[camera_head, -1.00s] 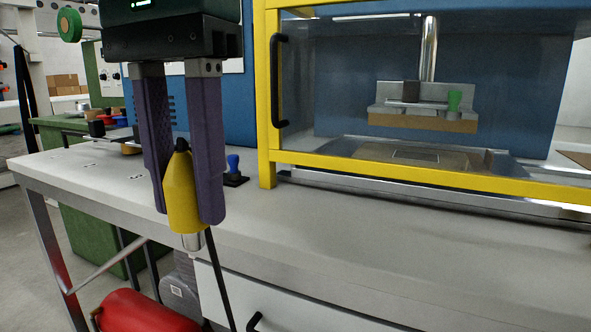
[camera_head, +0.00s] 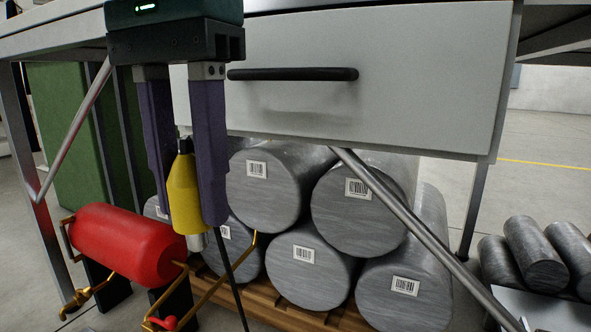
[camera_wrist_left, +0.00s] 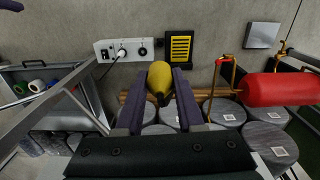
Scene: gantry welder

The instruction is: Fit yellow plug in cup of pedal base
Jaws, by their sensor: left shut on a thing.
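My left gripper (camera_head: 188,216) has two purple fingers and is shut on the yellow plug (camera_head: 184,188). The plug hangs upright, with its dark end up and its pale metal end down. A black cable runs down beside it. The left wrist view also shows the plug (camera_wrist_left: 160,77) between the fingertips, above the floor. A black unit with a yellow slatted panel (camera_wrist_left: 180,47) and a white box with round fittings (camera_wrist_left: 125,49) lie beyond it. I cannot tell whether either is the pedal base, and no cup is clearly seen. My right gripper is not in view.
A red tank (camera_head: 125,243) with brass-coloured pipes is just left of the plug. Grey cylinders (camera_head: 262,188) with labels are stacked on a wooden pallet (camera_head: 285,316) behind it. A white drawer (camera_head: 400,90) and slanting metal bar (camera_head: 400,220) are to the right.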

